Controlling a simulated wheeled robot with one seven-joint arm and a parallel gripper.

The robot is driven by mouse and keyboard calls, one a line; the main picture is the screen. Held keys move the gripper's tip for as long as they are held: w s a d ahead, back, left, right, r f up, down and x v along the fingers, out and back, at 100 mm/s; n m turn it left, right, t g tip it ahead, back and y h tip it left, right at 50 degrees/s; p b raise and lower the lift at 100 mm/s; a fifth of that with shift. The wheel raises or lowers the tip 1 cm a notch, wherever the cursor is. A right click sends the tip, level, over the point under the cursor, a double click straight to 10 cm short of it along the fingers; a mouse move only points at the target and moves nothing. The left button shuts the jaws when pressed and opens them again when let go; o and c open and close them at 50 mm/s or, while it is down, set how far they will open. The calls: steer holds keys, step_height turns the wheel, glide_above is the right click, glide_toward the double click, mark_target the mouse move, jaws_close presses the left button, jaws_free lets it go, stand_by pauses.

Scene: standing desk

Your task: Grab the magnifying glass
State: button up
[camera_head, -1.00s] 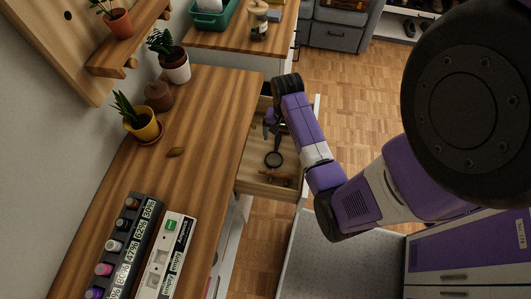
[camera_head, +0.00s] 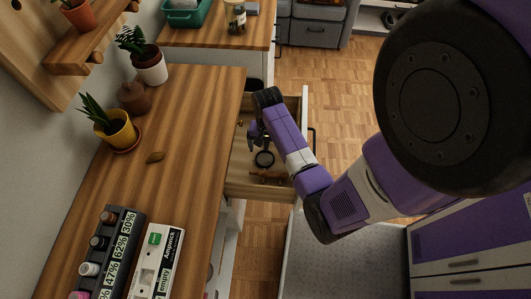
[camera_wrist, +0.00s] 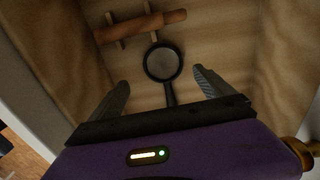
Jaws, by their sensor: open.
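The magnifying glass (camera_wrist: 162,63) has a round dark rim and a dark handle, and it lies in an open wooden drawer (camera_head: 240,181). In the head view its round lens (camera_head: 264,159) shows just below my gripper (camera_head: 254,137). In the wrist view my gripper (camera_wrist: 163,91) is open, with one finger on each side of the magnifying glass's handle. The fingers look apart from the handle. The handle's lower end is hidden behind the gripper body.
A wooden rolling-pin-like piece (camera_wrist: 142,26) rests on small supports beyond the lens. The drawer walls stand close around my gripper. The wooden desk top (camera_head: 190,130) is to the left, with potted plants, a small brown pot (camera_head: 133,98) and a bottle rack.

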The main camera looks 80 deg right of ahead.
mark_target(265, 157)
steer(key=f, duration=0.5)
steer(key=shift+w+a+f, duration=0.1)
steer(key=shift+w+a, duration=0.1)
steer(key=shift+w, duration=0.15)
steer(key=c, duration=1.5)
steer(key=shift+c, duration=0.2)
